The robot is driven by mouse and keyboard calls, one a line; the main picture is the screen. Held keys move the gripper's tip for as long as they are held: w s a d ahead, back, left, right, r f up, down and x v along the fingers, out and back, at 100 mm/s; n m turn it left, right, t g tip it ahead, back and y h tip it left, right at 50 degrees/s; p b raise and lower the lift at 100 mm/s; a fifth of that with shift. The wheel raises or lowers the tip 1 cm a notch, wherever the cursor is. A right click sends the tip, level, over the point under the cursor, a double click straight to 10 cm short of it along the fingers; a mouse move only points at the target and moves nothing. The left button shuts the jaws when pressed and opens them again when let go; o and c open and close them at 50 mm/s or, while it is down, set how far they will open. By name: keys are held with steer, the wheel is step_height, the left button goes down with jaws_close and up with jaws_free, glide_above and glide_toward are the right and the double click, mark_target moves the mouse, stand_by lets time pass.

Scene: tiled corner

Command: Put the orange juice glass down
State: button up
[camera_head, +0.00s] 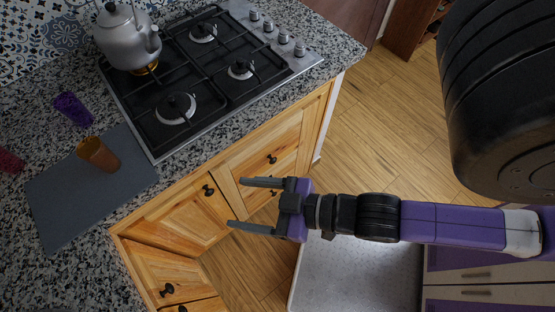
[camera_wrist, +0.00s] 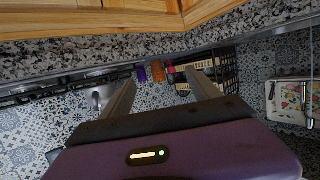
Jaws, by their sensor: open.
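The orange juice glass (camera_head: 97,153) appears to stand upright at the far edge of the grey mat (camera_head: 75,205) on the granite counter in the head view. It also shows small and far off in the wrist view (camera_wrist: 172,75), between my finger tips. My gripper (camera_head: 238,203) is open and empty in front of the wooden cabinet doors, well to the right of the glass and apart from it. Its two fingers also show spread in the wrist view (camera_wrist: 160,82).
A purple glass (camera_head: 72,109) stands behind the orange one, and a dark red glass (camera_head: 10,161) is at the left edge. A black gas hob (camera_head: 215,70) with a silver kettle (camera_head: 128,38) lies right of the mat. The mat's near part is bare.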

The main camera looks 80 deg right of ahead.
steer(key=s+d+r, duration=0.1)
steer(key=s+r, duration=0.3)
steer(key=s, duration=0.3)
steer(key=shift+d+r+m+h, duration=0.25)
steer(key=shift+r+m+h, duration=0.05)
steer(key=shift+r+h, duration=0.1)
